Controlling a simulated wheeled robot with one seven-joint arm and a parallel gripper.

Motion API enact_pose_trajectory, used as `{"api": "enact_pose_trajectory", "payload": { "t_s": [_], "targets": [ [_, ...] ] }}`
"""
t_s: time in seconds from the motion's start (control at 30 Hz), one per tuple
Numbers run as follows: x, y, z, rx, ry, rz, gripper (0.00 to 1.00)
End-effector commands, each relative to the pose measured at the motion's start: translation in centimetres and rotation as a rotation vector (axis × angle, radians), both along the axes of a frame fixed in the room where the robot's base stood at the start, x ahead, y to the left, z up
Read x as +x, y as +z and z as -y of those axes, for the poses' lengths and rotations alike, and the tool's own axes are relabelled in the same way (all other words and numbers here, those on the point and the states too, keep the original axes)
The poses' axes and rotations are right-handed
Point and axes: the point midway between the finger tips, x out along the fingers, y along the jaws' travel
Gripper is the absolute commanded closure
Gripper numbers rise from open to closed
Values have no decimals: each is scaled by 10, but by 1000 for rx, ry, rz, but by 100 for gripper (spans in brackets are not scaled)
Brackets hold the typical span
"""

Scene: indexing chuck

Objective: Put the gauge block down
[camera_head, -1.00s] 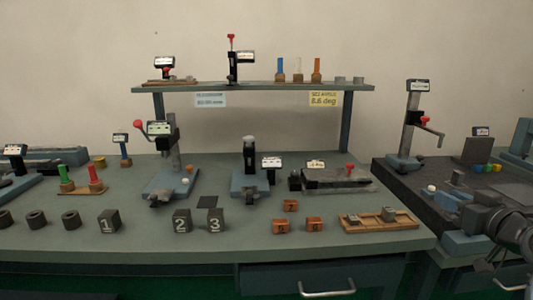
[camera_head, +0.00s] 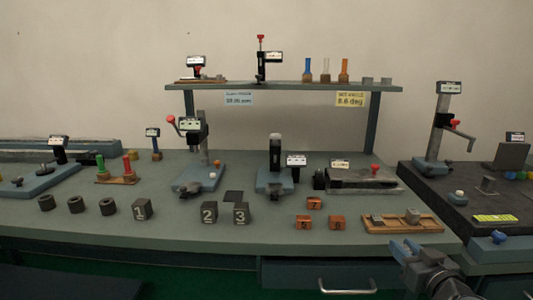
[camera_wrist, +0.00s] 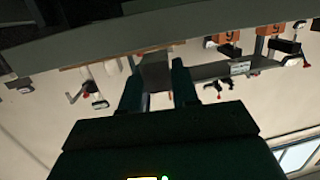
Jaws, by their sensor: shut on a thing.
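My gripper (camera_wrist: 157,92) is shut on a grey block, the gauge block (camera_wrist: 155,72), held between its two dark fingers in the wrist view. In the head view my gripper (camera_head: 405,250) is low at the right, in front of the bench's front edge. The held block cannot be made out clearly there. A wooden tray (camera_head: 430,227) lies on the bench just behind my gripper, with grey blocks (camera_head: 377,218) on it. I cannot tell from the pictures what place is meant for the held block.
Orange numbered blocks (camera_head: 303,222) stand left of the tray. Grey numbered blocks (camera_head: 209,212) and dark rings (camera_head: 76,205) stand further left. Gauges on stands (camera_head: 275,165) fill the back. A dark bench (camera_head: 460,205) is at right.

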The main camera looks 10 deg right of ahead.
Motion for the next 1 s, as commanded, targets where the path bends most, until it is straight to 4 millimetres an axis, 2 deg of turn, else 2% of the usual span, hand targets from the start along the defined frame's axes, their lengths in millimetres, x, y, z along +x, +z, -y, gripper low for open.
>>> {"api": "enact_pose_trajectory", "payload": {
  "t_s": [0.03,0.23,0.4,0.5,0.7,1.0],
  "targets": [
    [2,-22,-25,3,23,-9,100],
    [-8,-94,-104,2,77,-10,100],
    [-37,-151,-164,1,119,-10,100],
    [-56,-175,-188,0,141,-7,100],
    [-81,-201,-209,-1,159,-2,100],
    [-87,-206,-213,0,161,1,100]
  ]
}}
